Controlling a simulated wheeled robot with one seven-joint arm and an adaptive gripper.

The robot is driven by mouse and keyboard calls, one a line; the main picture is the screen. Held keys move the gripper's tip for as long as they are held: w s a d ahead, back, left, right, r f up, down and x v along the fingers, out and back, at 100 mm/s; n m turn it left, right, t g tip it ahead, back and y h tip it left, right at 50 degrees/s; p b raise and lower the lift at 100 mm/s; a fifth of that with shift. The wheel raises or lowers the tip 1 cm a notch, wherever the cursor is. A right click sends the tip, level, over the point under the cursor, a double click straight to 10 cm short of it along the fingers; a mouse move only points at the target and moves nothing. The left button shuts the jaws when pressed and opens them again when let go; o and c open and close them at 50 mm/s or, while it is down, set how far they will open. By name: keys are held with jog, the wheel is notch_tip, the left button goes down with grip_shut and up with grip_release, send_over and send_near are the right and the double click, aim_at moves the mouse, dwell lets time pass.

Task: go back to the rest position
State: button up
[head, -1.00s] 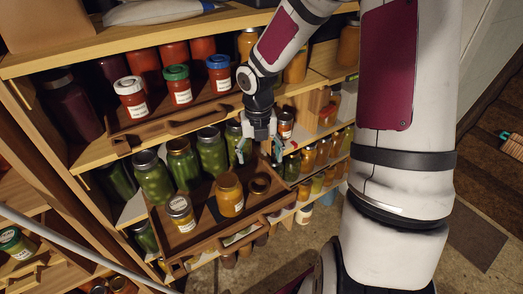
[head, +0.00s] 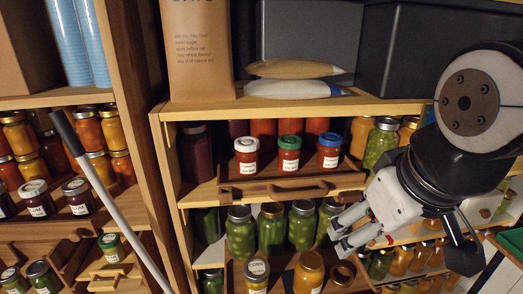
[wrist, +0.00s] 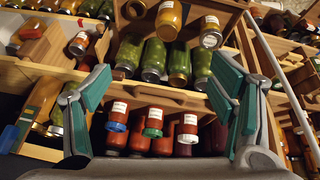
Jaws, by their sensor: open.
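My gripper (head: 345,232) is in the right part of the head view, in front of the shelf unit and apart from the jars. In the wrist view my gripper (wrist: 160,105) shows its two green-padded fingers spread wide with nothing held between them. Beyond the fingers are red jars with white (wrist: 118,113), green (wrist: 153,122) and blue lids, and green jars (wrist: 155,55). The wrist picture shows the shelf upside down.
A wooden shelf unit (head: 300,107) fills the middle. On a wooden tray (head: 255,190) stand white-, green- and blue-lidded jars (head: 289,155). A lower tray holds an orange jar (head: 308,272) and others. A pale pole (head: 110,205) slants at the left. Grey bins (head: 305,35) stand on top.

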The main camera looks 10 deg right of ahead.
jog(key=shift+s+a+r+m+y, duration=0.3)
jog(key=shift+s+a+m, duration=0.1)
jog(key=shift+s+m, duration=0.4)
jog(key=shift+w, duration=0.1)
dwell(0.6)
